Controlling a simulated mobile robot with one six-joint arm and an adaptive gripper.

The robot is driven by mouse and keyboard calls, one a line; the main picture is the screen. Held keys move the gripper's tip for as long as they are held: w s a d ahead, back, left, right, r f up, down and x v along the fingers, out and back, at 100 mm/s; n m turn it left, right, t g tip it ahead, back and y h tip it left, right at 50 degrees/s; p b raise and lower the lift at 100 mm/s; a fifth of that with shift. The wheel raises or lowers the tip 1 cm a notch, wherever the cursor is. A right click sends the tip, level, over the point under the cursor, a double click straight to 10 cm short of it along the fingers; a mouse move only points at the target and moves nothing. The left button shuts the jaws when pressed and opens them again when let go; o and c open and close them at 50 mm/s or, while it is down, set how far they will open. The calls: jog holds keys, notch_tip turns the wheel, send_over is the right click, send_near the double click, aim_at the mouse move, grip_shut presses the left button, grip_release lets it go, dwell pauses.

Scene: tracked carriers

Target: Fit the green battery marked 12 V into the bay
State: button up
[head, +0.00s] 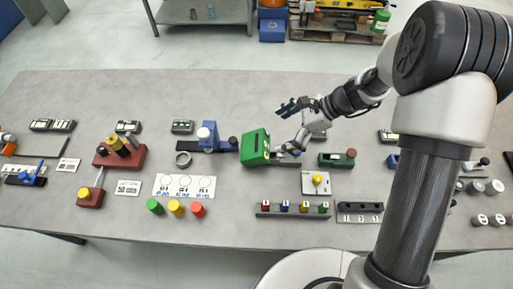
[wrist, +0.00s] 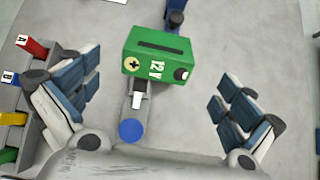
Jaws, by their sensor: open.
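The green battery (head: 255,147) stands near the middle of the table. In the wrist view its face (wrist: 145,65) shows a "12 V" mark, a plus sign and a dark round terminal, with a dark slot on top. My gripper (head: 284,127) is open and empty, to the right of the battery in the head view. In the wrist view the battery lies ahead of my spread fingers, apart from both. A grey narrow piece with a blue round end (wrist: 131,130) extends from the battery toward my gripper; I cannot tell if this is the bay.
A rack of coloured lettered blocks (head: 293,211) lies in front. A blue fixture (head: 208,136) is left of the battery. Table behind the battery is clear.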

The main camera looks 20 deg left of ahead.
aim_at(255, 143)
jog(key=b+x, duration=0.3)
jog(key=x, duration=0.8)
jog(key=shift+f, duration=0.1)
jog(key=c, duration=1.7)
jog(key=shift+c, duration=0.5)
jog(key=shift+r, duration=0.3)
